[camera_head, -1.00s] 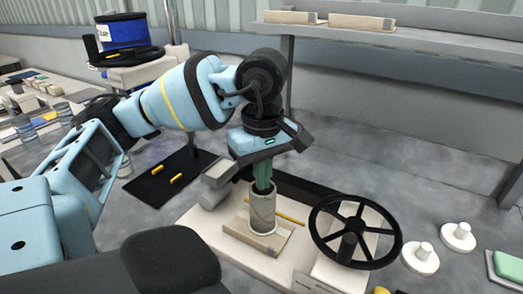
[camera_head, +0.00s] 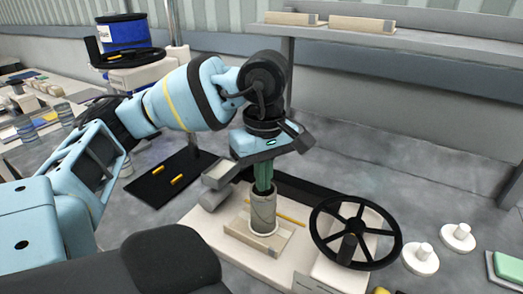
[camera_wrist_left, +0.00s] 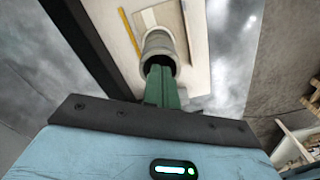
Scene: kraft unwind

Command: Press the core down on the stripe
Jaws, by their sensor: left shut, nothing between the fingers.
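The core (camera_head: 263,214) is a grey hollow cylinder standing upright on a beige flat piece (camera_head: 240,231) on the pale machine base. My left gripper (camera_head: 263,188) points down right over the core, with its green fingers shut together at the core's top opening. In the left wrist view the fingers (camera_wrist_left: 160,86) reach to the mouth of the core (camera_wrist_left: 159,45), and their tips appear to be at or just inside the rim. A yellow strip (camera_head: 290,218) lies beside the core; whether it is the stripe I cannot tell. The underside of the core is hidden. My right gripper is not in view.
A black spoked handwheel (camera_head: 355,232) stands close to the right of the core. White knobbed discs (camera_head: 420,259) lie farther right. A dark mat (camera_head: 170,178) with yellow pieces lies at the left. A shelf (camera_head: 400,42) runs behind.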

